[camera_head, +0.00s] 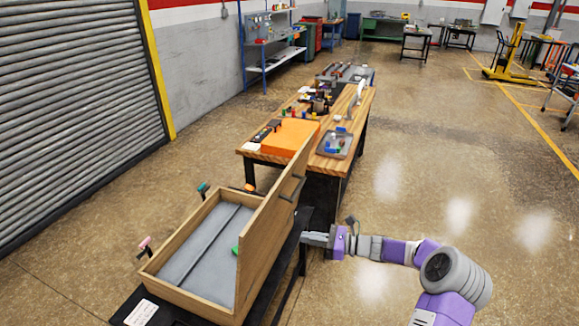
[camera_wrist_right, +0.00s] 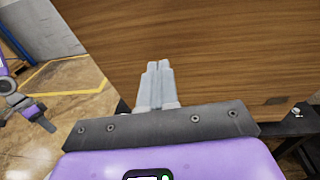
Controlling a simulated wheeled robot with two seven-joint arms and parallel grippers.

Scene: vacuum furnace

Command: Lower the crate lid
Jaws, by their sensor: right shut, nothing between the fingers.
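The wooden crate (camera_head: 161,272) stands open on a dark stand at the lower left, with a grey floor divided by a strip. Its lid (camera_head: 268,245) stands up nearly vertical along the crate's right side. My right gripper (camera_head: 305,239) is at the outer, right-hand face of the lid, shut and empty. In the right wrist view the closed fingers (camera_wrist_right: 156,72) point at the lid's wooden face (camera_wrist_right: 215,50), which fills most of the picture. I cannot tell whether the fingertips touch it. My left gripper does not show.
A green item (camera_head: 235,250) lies inside the crate by the lid. Clamps with pink (camera_head: 145,243) and teal (camera_head: 203,188) handles sit on the crate's left side. Behind stands a wooden workbench (camera_head: 353,125) with an orange box (camera_head: 289,138).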

